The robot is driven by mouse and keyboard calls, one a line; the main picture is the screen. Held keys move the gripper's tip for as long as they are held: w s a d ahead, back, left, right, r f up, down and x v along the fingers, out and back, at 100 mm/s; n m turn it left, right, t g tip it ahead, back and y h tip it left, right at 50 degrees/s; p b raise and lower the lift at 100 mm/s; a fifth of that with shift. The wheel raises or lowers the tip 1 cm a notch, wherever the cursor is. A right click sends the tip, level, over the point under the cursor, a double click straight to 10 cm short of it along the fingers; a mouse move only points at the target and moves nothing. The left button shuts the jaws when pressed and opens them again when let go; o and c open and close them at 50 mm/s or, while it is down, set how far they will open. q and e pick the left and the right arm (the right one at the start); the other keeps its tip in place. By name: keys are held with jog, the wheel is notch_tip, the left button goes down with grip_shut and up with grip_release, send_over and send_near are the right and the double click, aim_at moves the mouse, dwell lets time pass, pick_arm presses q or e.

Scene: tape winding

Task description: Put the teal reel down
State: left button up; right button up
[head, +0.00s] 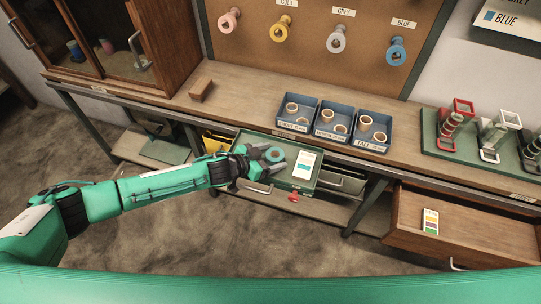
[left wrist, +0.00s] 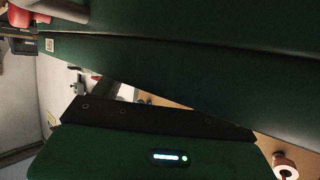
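The teal reel (head: 275,155) is at the end of my left arm in the head view, over the open green-rimmed drawer (head: 246,139). My left gripper (head: 270,157) has its dark fingers on either side of the reel and appears shut on it. Whether the reel touches the drawer's bottom cannot be told. A white card with a teal patch (head: 304,165) lies in the drawer just right of the reel. The left wrist view shows mostly dark green surfaces, with neither fingertips nor reel clear. My right gripper is not in view.
Three blue trays (head: 333,121) with tape rolls stand on the bench (head: 240,97) behind the drawer. A brown block (head: 201,89) lies left of them. Reels hang on the pegboard (head: 310,30). Winding stands (head: 455,122) are at right. An open wooden drawer (head: 470,228) juts out lower right.

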pick_arm(q)
jog(key=shift+r, duration=0.1)
jog(key=b+v, duration=0.1)
jog(key=v, duration=1.1)
jog(key=shift+r, duration=0.15)
